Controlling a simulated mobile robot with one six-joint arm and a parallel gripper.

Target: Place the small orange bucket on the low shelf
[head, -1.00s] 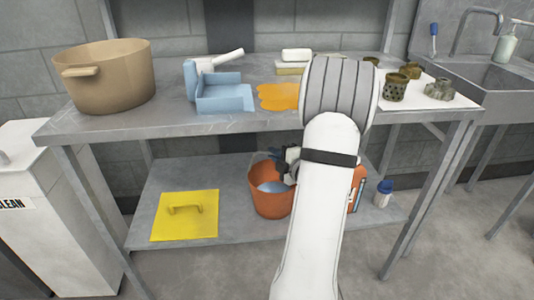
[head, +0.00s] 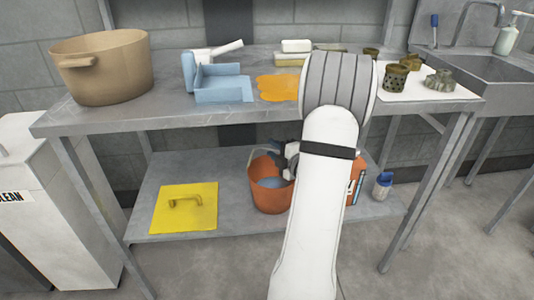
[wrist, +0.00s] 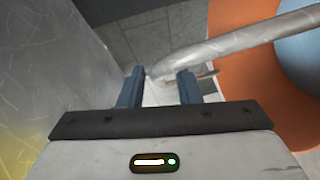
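The small orange bucket (head: 268,203) stands upright on the low shelf (head: 232,222), with something light blue inside. My arm hides its right side. My gripper (head: 280,165) is at the bucket's rim, partly hidden by my own arm. In the wrist view my gripper (wrist: 158,80) is open, with its two blue fingers apart. The bucket (wrist: 235,60) fills the right side there. A thick grey bar, seemingly the bucket's handle (wrist: 235,42), runs from the upper right to the fingertips. I cannot tell whether the fingers touch it.
A yellow square lid (head: 170,218) lies left on the low shelf. An orange container (head: 354,190) and a blue-capped bottle (head: 383,185) stand at its right. The tabletop (head: 150,118) above carries a tan pot (head: 103,70) and a blue tray (head: 222,90). Metal legs flank the shelf.

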